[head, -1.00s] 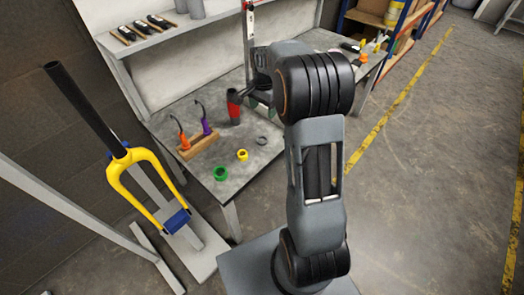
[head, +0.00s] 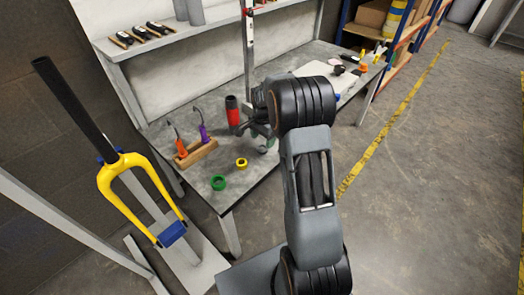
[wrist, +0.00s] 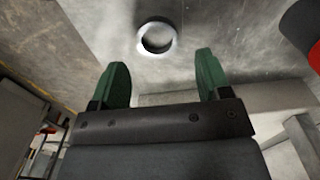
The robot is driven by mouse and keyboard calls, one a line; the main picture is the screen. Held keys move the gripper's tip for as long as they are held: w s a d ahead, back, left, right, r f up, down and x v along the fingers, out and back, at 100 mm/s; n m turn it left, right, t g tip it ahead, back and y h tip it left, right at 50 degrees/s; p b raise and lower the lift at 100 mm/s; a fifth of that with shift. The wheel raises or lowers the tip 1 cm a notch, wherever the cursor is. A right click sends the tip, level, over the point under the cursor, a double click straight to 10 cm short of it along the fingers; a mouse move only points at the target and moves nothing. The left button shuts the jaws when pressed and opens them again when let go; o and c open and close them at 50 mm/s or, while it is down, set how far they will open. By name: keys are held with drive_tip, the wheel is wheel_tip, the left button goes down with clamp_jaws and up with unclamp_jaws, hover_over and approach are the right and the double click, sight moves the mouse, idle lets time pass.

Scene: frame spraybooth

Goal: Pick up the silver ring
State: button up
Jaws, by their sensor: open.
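The silver ring (wrist: 157,38) lies on the grey tabletop in the wrist view, at the upper middle. It sits ahead of my gripper (wrist: 161,76), whose two green fingers are spread apart with nothing between them. The ring is apart from both fingers, roughly in line with the gap between them. In the head view my gripper (head: 266,141) is low over the front right of the bench, and I cannot make out the ring clearly beside it.
On the bench (head: 160,135) stand a red and black bottle (head: 233,111), a wooden tool holder (head: 196,154), a yellow ring (head: 241,163) and a green ring (head: 218,183). A yellow fork (head: 113,185) stands at left. The floor at right is clear.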

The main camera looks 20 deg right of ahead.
sight(262, 149)
wheel_tip(262, 149, down, 4)
drive_tip(key=shift+a+b, duration=0.1)
drive_tip(key=shift+b, duration=0.5)
drive_tip(key=shift+r, duration=0.1)
drive_tip(key=c, duration=0.8)
